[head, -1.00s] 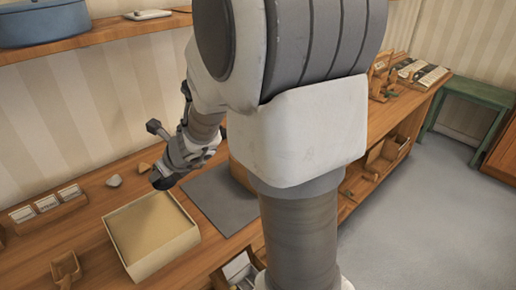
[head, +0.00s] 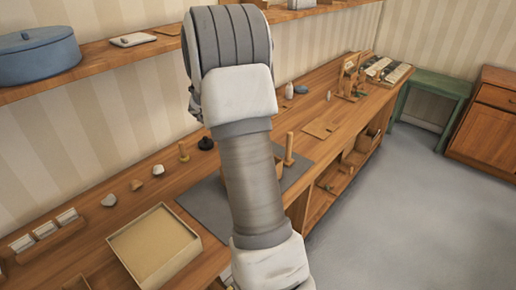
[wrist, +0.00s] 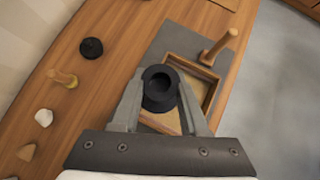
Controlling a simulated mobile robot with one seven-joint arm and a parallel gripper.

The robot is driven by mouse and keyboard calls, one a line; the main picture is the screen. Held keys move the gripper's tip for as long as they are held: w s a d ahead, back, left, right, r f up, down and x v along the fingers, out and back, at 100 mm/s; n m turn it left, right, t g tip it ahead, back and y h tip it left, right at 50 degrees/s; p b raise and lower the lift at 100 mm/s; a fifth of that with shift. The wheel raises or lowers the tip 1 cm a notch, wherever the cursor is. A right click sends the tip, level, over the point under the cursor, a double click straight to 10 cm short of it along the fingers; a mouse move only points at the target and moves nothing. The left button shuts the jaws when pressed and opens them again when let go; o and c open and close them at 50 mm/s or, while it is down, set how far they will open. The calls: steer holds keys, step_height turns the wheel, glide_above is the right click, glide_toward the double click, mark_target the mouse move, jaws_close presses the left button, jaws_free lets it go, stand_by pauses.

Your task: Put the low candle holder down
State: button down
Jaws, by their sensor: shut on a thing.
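The low candle holder (wrist: 158,84) is a dark, round, ring-shaped piece with a hole in its top. My gripper (wrist: 160,92) is shut on it, with a grey finger on either side. In the wrist view it shows over a shallow wooden tray (wrist: 210,77) on a grey mat (wrist: 184,38). Its height above the tray cannot be told. In the head view my own arm hides the gripper and the holder; the mat (head: 205,207) shows beside the arm.
A wooden post (wrist: 218,46) stands on the mat beside the tray. A black round piece (wrist: 91,47), a wooden peg (wrist: 62,77) and pale lumps (wrist: 43,117) stand along the wall side. An open pale box (head: 112,242) is at left. The bench beyond the mat has free room.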

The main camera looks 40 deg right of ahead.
steer(key=s+d+m+g, duration=0.2)
steer(key=s+d+m, duration=0.1)
steer(key=d, duration=0.2)
step_height(320, 180, down, 13)
steer(key=s+d+m+g+h+b, duration=0.1)
steer(key=d+b, duration=0.1)
steer(key=b, duration=0.4)
steer(key=shift+b, duration=0.45)
step_height(320, 180, down, 6)
steer(key=b, duration=0.5)
steer(key=shift+f+b, duration=0.1)
steer(key=shift+b, duration=0.2)
steer(key=shift+f+b, duration=0.25)
steer(key=shift+b, duration=0.05)
steer(key=shift+c, duration=1.8)
jaws_free()
steer(key=shift+s, duration=0.1)
